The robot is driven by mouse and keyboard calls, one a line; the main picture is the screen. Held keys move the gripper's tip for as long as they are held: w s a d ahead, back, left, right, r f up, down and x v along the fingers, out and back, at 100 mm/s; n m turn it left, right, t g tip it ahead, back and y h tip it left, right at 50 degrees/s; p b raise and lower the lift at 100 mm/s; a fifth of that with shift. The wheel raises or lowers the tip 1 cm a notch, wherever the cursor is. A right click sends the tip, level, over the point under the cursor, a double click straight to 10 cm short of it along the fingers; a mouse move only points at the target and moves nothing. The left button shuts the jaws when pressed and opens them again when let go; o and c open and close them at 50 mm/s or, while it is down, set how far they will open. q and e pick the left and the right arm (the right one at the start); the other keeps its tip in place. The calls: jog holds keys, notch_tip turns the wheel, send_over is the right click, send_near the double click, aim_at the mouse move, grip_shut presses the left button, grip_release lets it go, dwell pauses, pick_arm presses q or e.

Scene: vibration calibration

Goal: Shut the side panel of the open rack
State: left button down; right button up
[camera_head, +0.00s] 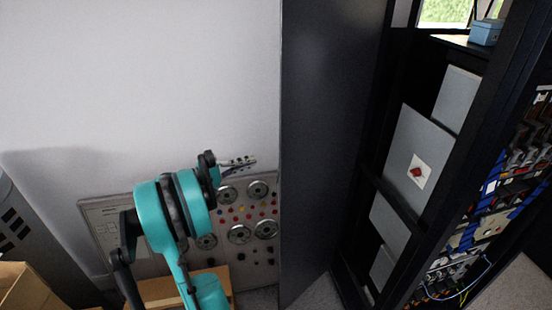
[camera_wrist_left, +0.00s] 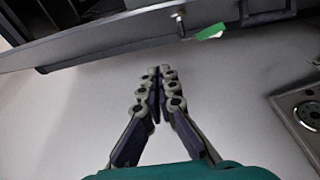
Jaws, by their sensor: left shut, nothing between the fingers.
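The rack (camera_head: 372,195) stands at the right in the head view, with grey boxes inside. Its dark side panel (camera_head: 325,130) stands swung open to the left of the frame. My left gripper (camera_head: 248,162) is shut and empty, to the left of the panel's free edge and apart from it in the picture. In the left wrist view the gripper's fingers (camera_wrist_left: 160,72) meet at their tips in front of a pale wall. A long grey edge (camera_wrist_left: 90,45) with a green tag (camera_wrist_left: 210,31) crosses above them; I cannot tell surely whether it is the panel. My right gripper is out of view.
A control board (camera_head: 238,212) with dials and coloured buttons stands against the white wall (camera_head: 140,80), behind my left arm. Cardboard boxes (camera_head: 28,288) are at the lower left. Cabling and equipment (camera_head: 490,210) fill the rack's right side. A blue box (camera_head: 485,32) sits at the top right.

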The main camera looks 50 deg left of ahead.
aim_at(282, 160)
pick_arm(q)
jog(key=w+d, duration=0.1)
jog(key=w, duration=0.2)
jog(key=w+d+b, duration=0.1)
jog(key=w+d, duration=0.1)
jog(key=w, duration=0.1)
jog(key=w+d+b, duration=0.1)
jog(key=w+d, duration=0.1)
jog(key=w, duration=0.1)
jog(key=shift+w+d, duration=0.1)
jog(key=shift+d, duration=0.15)
jog(key=shift+d, duration=0.1)
